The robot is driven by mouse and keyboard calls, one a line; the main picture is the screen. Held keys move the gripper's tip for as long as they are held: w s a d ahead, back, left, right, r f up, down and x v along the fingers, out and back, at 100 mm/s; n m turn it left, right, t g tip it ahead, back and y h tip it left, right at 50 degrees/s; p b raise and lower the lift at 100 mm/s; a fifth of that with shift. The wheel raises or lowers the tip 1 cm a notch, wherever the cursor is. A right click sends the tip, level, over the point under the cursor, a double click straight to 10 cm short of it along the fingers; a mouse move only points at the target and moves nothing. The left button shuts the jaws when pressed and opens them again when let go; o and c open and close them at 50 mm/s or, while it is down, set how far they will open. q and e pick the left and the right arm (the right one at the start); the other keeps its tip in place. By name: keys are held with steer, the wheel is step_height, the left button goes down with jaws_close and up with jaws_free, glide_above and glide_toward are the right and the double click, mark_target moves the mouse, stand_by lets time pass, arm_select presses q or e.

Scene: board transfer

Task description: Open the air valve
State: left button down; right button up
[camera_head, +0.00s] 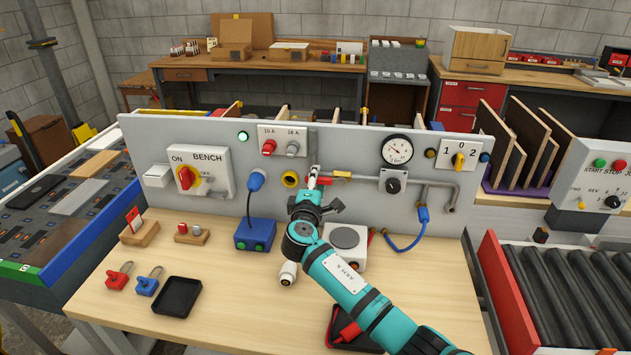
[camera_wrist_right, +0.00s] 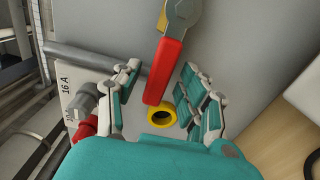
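The air valve's red lever (camera_wrist_right: 165,70) hangs from a grey pivot (camera_wrist_right: 180,12) in the right wrist view. Its free end points down at a yellow ring (camera_wrist_right: 161,116) on the panel. My right gripper (camera_wrist_right: 160,92) is open, with one finger on each side of the lever. A gap shows between the fingers and the lever. In the head view my right gripper (camera_head: 314,172) is at the panel, just right of the yellow ring (camera_head: 290,179), and hides part of the valve. My left gripper is not in view.
The grey panel (camera_head: 345,145) carries a pressure gauge (camera_head: 398,149), a black regulator knob (camera_head: 393,184) and a red-yellow bench switch (camera_head: 186,178). A blue plug (camera_head: 256,180) with cable is left of my gripper. Padlocks and a black tray (camera_head: 177,297) lie on the bench.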

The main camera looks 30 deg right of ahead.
steer(key=v, duration=1.2)
stand_by(0.4)
